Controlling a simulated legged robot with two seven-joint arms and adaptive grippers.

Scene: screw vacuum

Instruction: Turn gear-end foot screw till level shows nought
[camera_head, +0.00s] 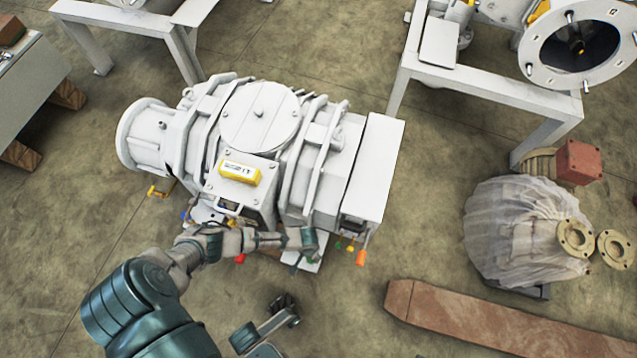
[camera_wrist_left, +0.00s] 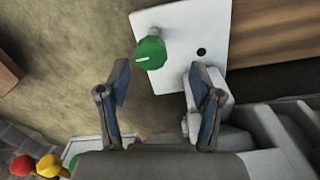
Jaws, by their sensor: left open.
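A grey-white vacuum machine (camera_head: 258,125) stands on the floor in the head view. A yellow level (camera_head: 239,172) sits on its front; its display is too small to read. In the left wrist view a foot screw with a green knob (camera_wrist_left: 150,52) stands on a white plate (camera_wrist_left: 184,22) with a dark hole. My left gripper (camera_wrist_left: 160,95) is open and empty, its fingertips just short of the knob and apart from it. In the head view my left gripper (camera_head: 308,243) is low at the machine's front right. My right gripper (camera_head: 283,310) is near the bottom; its jaws are unclear.
An orange knob (camera_head: 361,258) hangs at the machine's right end, and a red one (camera_head: 240,259) at its front. Steel frames (camera_head: 515,98) stand behind.

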